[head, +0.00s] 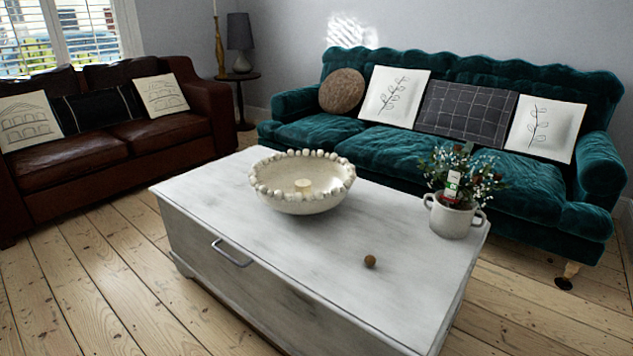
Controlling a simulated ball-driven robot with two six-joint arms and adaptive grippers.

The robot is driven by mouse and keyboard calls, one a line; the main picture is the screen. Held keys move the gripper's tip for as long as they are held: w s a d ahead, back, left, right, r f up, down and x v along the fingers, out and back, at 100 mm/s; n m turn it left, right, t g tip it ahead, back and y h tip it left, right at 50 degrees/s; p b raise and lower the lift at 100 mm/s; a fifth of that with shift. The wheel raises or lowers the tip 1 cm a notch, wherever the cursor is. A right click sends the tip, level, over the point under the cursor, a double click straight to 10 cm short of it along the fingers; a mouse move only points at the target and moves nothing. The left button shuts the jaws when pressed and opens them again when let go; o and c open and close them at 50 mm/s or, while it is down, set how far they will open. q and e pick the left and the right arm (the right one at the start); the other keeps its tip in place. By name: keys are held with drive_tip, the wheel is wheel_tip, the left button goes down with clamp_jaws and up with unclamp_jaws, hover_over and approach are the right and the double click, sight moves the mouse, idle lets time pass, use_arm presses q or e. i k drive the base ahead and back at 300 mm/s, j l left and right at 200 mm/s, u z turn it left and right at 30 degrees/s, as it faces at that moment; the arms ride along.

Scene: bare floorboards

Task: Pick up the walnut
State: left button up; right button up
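A small round brown walnut (370,261) lies on the top of a white-grey wooden chest table (300,237). It sits toward the table's right side, in front of the plant pot and apart from everything else. Neither of my grippers shows in the head view.
A cream bowl with a beaded rim (315,203) holding a candle stands on the table behind and left of the walnut. A white two-handled pot (452,219) with a plant stands at the right edge. A teal sofa (400,150) and a brown leather sofa (75,157) stand behind. Floorboards in front look clear.

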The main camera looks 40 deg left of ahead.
sight(370, 260)
drive_tip(key=u, duration=0.8)
